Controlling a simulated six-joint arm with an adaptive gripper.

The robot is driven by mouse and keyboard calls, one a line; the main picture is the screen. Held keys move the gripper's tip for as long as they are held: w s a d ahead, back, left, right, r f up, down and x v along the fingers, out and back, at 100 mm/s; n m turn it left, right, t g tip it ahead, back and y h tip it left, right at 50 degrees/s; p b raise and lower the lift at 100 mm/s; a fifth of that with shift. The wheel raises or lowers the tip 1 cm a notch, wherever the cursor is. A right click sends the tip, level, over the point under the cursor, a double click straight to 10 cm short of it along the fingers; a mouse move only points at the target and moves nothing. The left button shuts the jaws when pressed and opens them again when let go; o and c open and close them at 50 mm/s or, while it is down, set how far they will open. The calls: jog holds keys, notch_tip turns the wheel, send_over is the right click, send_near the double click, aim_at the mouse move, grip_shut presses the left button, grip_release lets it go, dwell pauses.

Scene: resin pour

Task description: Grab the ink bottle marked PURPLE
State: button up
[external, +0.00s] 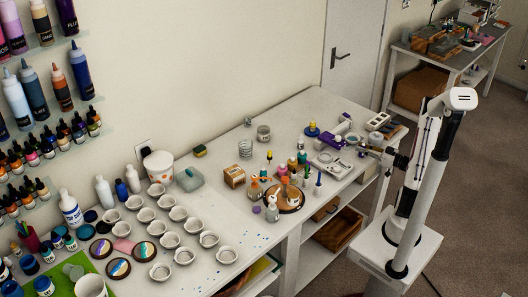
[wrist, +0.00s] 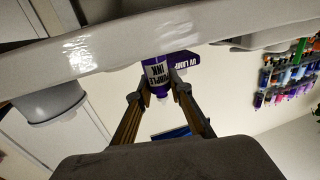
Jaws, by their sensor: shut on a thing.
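The purple ink bottle (wrist: 156,74) shows in the wrist view, its white label reading PURPLE INK. My gripper (wrist: 160,94) has a finger on each side of the bottle and is shut on it. In the external view my gripper (external: 364,151) is low over the right part of the white table, and the bottle is too small there to make out clearly. A purple box marked UV LAMP (wrist: 184,60) shows right beside the bottle in the wrist view.
The white table (external: 230,271) holds several small cups (external: 186,256) at the left. A round wooden tray (external: 284,204) with bottles stands in the middle. A white tray (external: 331,166) lies left of my gripper. Wall shelves with bottles (external: 80,70) are at far left.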

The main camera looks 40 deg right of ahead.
jog(key=shift+r, duration=4.7)
